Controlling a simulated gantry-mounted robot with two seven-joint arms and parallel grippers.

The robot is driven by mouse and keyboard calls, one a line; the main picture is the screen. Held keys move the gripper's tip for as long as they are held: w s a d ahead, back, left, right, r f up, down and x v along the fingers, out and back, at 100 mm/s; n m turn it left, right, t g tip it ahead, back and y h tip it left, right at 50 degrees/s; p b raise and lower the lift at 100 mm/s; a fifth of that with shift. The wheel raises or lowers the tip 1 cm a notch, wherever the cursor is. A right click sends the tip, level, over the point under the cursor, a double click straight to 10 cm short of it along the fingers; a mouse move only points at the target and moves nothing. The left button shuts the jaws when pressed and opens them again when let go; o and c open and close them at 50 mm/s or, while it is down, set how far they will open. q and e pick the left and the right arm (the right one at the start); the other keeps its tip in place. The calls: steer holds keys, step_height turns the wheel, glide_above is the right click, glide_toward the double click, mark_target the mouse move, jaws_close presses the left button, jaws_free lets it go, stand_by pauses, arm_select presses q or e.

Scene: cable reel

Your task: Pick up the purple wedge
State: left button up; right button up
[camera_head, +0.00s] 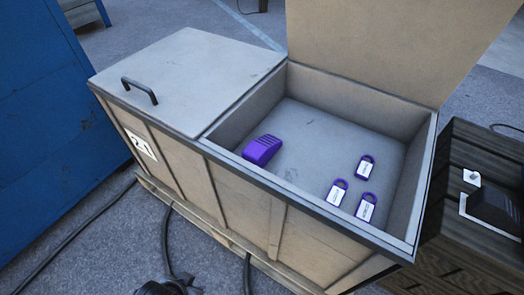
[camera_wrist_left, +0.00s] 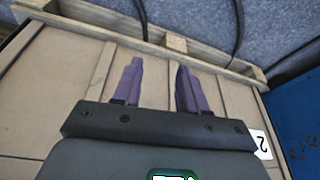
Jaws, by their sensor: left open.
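The purple wedge (camera_head: 262,149) is a ribbed purple block. It lies on the floor of the crate's open compartment, close to the near wall and the left corner. The wooden crate (camera_head: 290,228) has its right half open and its left half covered by a closed lid. My left gripper (camera_wrist_left: 159,66) is open and empty in the left wrist view, its two purple-grey fingers apart in front of the crate's outer plank side. The wedge does not show in that view. My right gripper is not in view.
Several-sided clutter is limited: three purple tags with white labels (camera_head: 364,168) lie in the compartment's right part. A raised lid (camera_head: 380,45) stands behind it. The closed lid (camera_head: 185,75) has a black handle. A blue container (camera_head: 55,100) stands left; a dark slatted crate (camera_head: 460,240) right.

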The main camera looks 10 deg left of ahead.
arm_select(q)
steer(key=o, duration=0.9)
steer(key=shift+a, duration=0.1)
steer(key=shift+o, duration=0.4)
